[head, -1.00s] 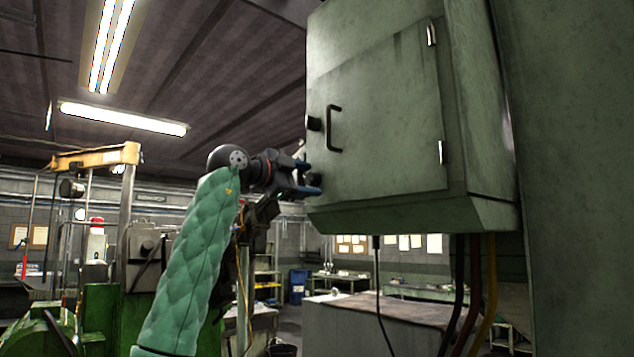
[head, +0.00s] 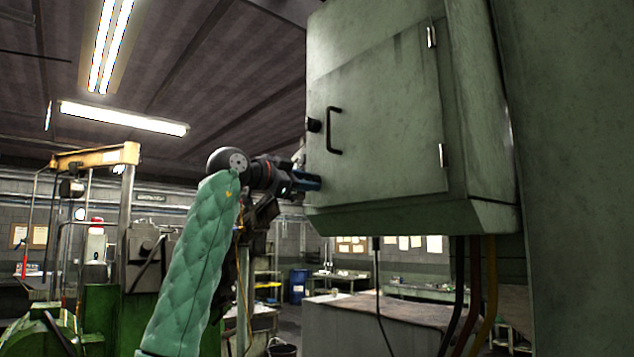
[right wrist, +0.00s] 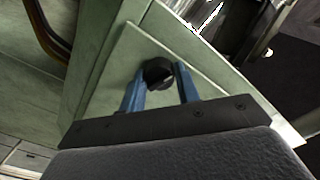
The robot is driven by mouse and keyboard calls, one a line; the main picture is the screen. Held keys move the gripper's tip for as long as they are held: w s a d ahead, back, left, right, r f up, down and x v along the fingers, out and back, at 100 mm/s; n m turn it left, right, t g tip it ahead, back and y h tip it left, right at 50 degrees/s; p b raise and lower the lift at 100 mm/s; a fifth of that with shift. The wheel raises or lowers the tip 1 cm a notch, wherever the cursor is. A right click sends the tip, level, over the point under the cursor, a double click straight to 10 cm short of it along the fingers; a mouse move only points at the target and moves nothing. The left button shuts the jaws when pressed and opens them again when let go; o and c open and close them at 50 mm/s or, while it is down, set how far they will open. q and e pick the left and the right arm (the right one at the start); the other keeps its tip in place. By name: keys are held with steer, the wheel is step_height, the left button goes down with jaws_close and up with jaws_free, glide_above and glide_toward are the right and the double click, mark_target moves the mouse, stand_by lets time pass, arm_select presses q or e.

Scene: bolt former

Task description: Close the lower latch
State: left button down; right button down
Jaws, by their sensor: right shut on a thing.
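The green cabinet door (head: 385,115) is flush in its frame, with a black upper latch (head: 314,125) on its left edge. The lower latch (right wrist: 158,73) is a dark round knob in the right wrist view, at the door's corner; in the head view it is hidden behind my gripper. My right gripper (head: 307,181) is at the door's lower left edge. In the right wrist view its blue fingers (right wrist: 160,82) stand on either side of the lower latch, shut on it. My left gripper is not in view.
A black door handle (head: 333,130) stands out near the upper latch. Metal hinges (head: 441,154) are on the door's right side. Cables (head: 474,290) hang below the cabinet. A grey workbench (head: 385,310) stands lower down behind.

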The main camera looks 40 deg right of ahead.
steer(key=shift+n+p, duration=0.3)
steer(key=shift+n, duration=1.7)
steer(key=c, duration=0.8)
jaws_free()
steer(key=shift+c, duration=0.2)
steer(key=a, duration=0.8)
steer(key=shift+s+b, duration=0.3)
